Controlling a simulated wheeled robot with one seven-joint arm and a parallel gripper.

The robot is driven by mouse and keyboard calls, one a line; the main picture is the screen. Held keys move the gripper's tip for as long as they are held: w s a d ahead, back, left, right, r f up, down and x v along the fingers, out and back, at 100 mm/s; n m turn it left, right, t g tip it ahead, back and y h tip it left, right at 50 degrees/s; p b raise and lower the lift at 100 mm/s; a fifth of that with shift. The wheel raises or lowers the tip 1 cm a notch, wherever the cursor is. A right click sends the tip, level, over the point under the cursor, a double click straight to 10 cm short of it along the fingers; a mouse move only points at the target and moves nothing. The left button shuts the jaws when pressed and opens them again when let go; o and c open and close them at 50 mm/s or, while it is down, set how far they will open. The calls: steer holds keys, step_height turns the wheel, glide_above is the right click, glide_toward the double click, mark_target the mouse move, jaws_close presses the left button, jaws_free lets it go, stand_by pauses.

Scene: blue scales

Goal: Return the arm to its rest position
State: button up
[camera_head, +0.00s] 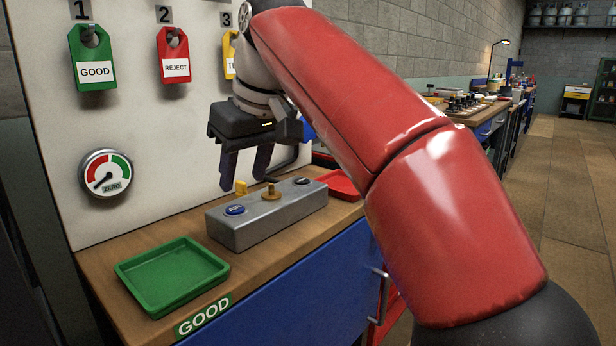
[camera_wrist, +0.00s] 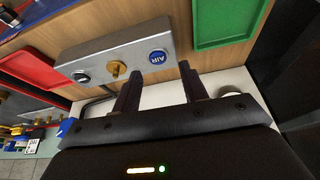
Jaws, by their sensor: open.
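My red arm reaches across the head view from the lower right to the upper middle. My gripper (camera_head: 246,178) hangs at its end, pointing down, above and behind the grey control box (camera_head: 268,218). In the wrist view my gripper (camera_wrist: 161,88) shows two dark fingers standing apart with nothing between them. The grey box also shows in the wrist view (camera_wrist: 112,52), with a blue AIR button (camera_wrist: 158,57), a brass knob (camera_wrist: 118,69) and a dark button. No object is held.
A green tray (camera_head: 172,276) sits left on the wooden bench, a red tray (camera_head: 342,184) right. Green (camera_head: 93,62), red (camera_head: 173,58) and partly hidden yellow tags hang on the white panel above a gauge (camera_head: 106,173). Open floor (camera_head: 565,190) lies right.

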steer(key=s+d+f+m+t+h, duration=0.1)
steer(key=s+d+f+m, duration=0.25)
steer(key=d+f, duration=0.35)
steer(key=s+d+f+m+t+h, duration=0.15)
steer(key=s+d+f, duration=0.3)
steer(key=d, duration=0.45)
steer(key=s+d+f+m, duration=0.2)
steer(key=s+d+f, duration=0.2)
steer(key=f, duration=0.4)
steer(key=s+d+f+m, duration=0.2)
steer(key=s+d+f, duration=0.2)
steer(key=f, duration=0.4)
steer(key=shift+s+d+h, duration=0.3)
steer(key=shift+s+h, duration=0.05)
steer(key=shift+s, duration=0.4)
